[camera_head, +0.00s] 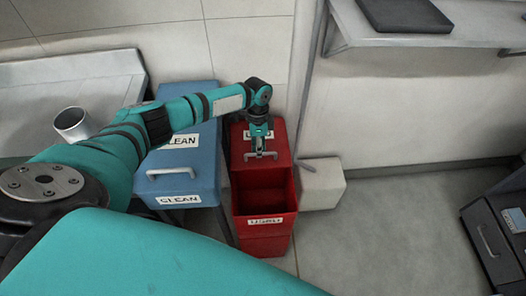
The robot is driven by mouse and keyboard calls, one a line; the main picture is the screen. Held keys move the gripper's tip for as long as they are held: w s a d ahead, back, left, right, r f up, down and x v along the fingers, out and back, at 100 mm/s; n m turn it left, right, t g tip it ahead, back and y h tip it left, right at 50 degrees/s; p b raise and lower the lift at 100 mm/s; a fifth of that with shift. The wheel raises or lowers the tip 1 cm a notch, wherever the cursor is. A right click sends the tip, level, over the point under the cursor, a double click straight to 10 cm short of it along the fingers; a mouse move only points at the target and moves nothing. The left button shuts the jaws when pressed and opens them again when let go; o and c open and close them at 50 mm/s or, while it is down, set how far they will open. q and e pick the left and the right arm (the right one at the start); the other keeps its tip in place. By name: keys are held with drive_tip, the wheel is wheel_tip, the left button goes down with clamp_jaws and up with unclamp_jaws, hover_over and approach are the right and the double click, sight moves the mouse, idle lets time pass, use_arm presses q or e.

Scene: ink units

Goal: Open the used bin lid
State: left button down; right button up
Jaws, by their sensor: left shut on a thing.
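The red used bin (264,244) stands on the floor in the middle of the view, with a "USED" label on its front. Its red lid (280,137) is at the back of the bin, and the front part of the bin is uncovered, showing a dark red inside. My left gripper (260,152) points down at the lid and is shut on the lid's pale handle (273,155). The gripper partly hides the handle and the lid's label. My right gripper is out of view.
A blue bin (205,181) marked "CLEAN", its lid closed, stands close on the left. A metal cup (74,124) is at the left. A pale block (322,184) is right of the red bin. A dark unit (494,237) stands far right; floor between is clear.

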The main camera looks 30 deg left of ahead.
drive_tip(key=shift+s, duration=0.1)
use_arm(q)
drive_tip(key=c, duration=1.4)
unclamp_jaws()
drive_tip(key=r, duration=0.4)
drive_tip(key=w+a+r, duration=0.1)
drive_tip(key=r, duration=0.2)
drive_tip(key=w+r, duration=0.1)
drive_tip(key=r, duration=0.3)
drive_tip(key=shift+a+r, duration=0.15)
drive_tip(key=shift+r, duration=0.2)
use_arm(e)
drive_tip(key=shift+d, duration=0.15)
